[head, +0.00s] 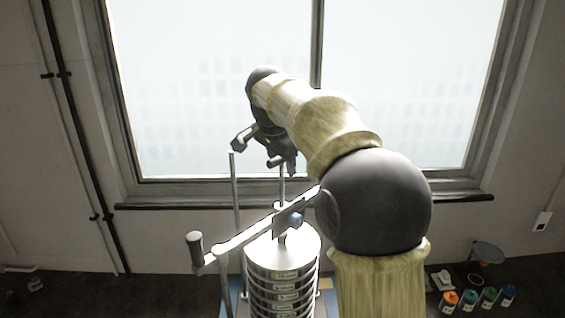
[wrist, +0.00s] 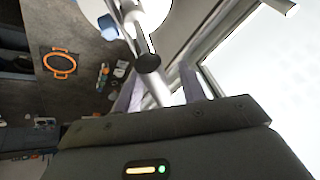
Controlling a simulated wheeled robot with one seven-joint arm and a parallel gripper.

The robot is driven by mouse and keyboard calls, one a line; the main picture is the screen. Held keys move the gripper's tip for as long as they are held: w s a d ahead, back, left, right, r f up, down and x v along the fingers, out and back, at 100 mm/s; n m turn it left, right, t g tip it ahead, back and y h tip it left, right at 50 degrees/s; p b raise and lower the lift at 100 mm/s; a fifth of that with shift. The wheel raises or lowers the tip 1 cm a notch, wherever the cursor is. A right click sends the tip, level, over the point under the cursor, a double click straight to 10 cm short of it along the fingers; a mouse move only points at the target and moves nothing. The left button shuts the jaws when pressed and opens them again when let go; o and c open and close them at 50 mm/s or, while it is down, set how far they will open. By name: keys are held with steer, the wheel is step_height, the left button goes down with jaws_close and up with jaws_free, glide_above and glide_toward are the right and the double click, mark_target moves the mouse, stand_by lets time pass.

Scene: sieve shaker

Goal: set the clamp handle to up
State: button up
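The sieve shaker's round sieve stack (head: 284,272) stands at the bottom centre of the head view, with thin upright rods around it. A pale bar (head: 245,237) crosses above the stack, slanting down to the left to a dark upright knob (head: 194,250); it looks like the clamp handle. A blue knob (head: 296,218) sits near its middle. My gripper (head: 256,151) is above and beyond the bar, apart from it, with fingers spread. In the wrist view, my fingers (wrist: 158,90) are apart. A pale rod with a black end knob (wrist: 148,63) shows beyond them; contact cannot be told.
A window (head: 210,90) with a sill fills the back wall. Several coloured jars (head: 469,299) stand on the floor at lower right. An orange ring-shaped thing (wrist: 60,63) lies at left in the wrist view. The air left of the shaker is clear.

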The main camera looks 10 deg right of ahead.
steer(key=shift+w+f, duration=0.15)
steer(key=v, duration=1.7)
steer(key=shift+r, duration=0.25)
steer(key=shift+a+f, duration=0.1)
